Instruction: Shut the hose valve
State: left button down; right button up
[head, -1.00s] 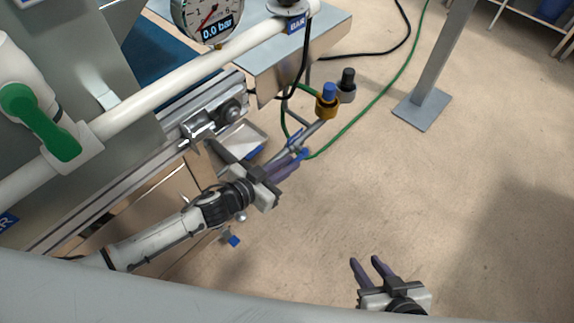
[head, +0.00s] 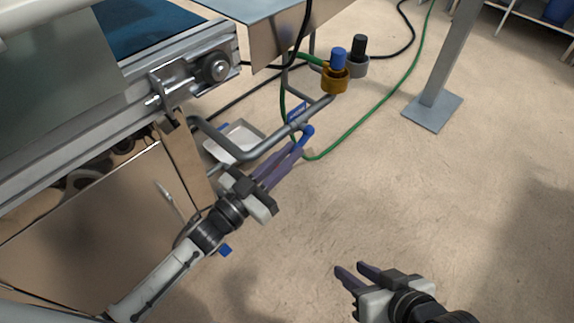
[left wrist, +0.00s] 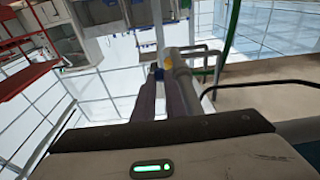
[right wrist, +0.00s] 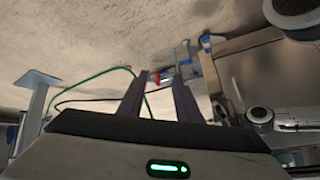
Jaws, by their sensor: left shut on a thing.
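A grey pipe (head: 262,148) runs out from under the machine and carries the hose valve, whose blue lever (head: 306,134) shows at my left fingertips. A green hose (head: 350,141) lies behind it. My left gripper (head: 296,148) is shut on the blue lever; its fingertips partly hide the lever.
An orange fitting with a blue top (head: 335,78) and a grey fitting with a black top (head: 358,64) stand behind the lever. A white tray (head: 234,141) lies under the pipe. A metal post foot (head: 432,110) stands at the right. The floor in the middle is clear.

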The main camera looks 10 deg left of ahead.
pick_arm(q)
jog(key=shift+w+f+t+h+b, duration=0.1)
jog(key=shift+f+t+h+b, duration=0.2)
jog(key=shift+b, duration=0.3)
pick_arm(e)
jog(key=shift+w+a+r+t+y, duration=0.25)
jog(key=shift+a+r+t+y, duration=0.2)
jog(key=shift+a+r, duration=0.25)
pick_arm(q)
jog(key=c, duration=2.1)
grip_release()
pick_arm(e)
jog(key=shift+r, duration=0.1)
